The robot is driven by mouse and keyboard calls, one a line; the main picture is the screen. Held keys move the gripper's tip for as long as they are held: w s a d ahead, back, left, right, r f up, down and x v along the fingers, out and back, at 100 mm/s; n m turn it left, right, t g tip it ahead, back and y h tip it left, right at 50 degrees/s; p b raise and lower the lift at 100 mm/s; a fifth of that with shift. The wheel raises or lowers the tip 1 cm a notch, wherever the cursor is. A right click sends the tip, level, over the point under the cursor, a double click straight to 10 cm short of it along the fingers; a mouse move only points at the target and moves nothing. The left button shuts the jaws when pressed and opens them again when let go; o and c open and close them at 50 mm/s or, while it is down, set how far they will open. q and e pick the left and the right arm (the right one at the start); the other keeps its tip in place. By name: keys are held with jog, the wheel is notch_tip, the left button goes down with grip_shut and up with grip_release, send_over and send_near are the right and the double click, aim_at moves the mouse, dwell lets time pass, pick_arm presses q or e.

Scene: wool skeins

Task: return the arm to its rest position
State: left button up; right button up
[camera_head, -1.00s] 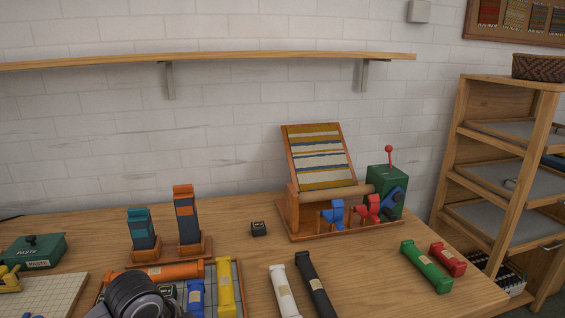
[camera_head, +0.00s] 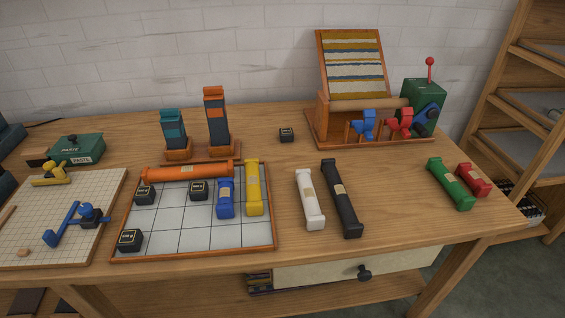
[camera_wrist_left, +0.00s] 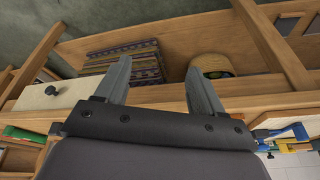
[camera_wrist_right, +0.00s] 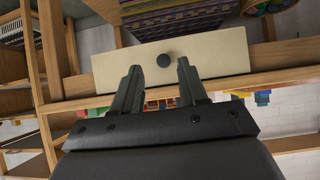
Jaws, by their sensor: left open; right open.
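My left gripper (camera_wrist_left: 158,85) shows in the left wrist view with its two fingers spread apart and nothing between them. My right gripper (camera_wrist_right: 158,80) shows in the right wrist view, open and empty. Behind its fingertips is the pale drawer front (camera_wrist_right: 220,62) with a dark knob (camera_wrist_right: 164,60). Neither gripper nor arm shows in the head view. The left wrist view faces the lower shelf under the table, with a stack of patterned cloth (camera_wrist_left: 125,62) beyond the fingers.
The table holds a gridded tray (camera_head: 190,249) with skeins and weights, a white skein (camera_head: 309,199), a black skein (camera_head: 341,198), a green skein (camera_head: 450,183) and a red skein (camera_head: 473,180). A loom (camera_head: 352,68) stands at the back. A shelf rack (camera_head: 500,110) is at the right.

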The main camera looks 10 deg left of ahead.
pick_arm(q)
jog(key=w+d+f+t+h+b, duration=0.1)
jog(key=w+f+t+b, duration=0.1)
jog(key=f+b, duration=0.65)
jog(key=w+d+f+t+h+b, duration=0.1)
jog(key=w+d+f+t+b, duration=0.3)
jog(key=f, duration=0.7)
jog(key=w+a+f+b, duration=0.1)
jog(key=f+b, duration=0.7)
jog(key=f, duration=0.1)
pick_arm(e)
notch_tip(320, 180, down, 20)
jog(key=a, duration=0.1)
pick_arm(q)
notch_tip(320, 180, up, 16)
jog(key=a+p, duration=0.1)
jog(key=p, duration=1.7)
jog(key=shift+s+f+m+t+p, duration=0.15)
jog(key=shift+s+m+t+p, duration=0.15)
pick_arm(e)
notch_tip(320, 180, up, 16)
jog(key=d, duration=0.1)
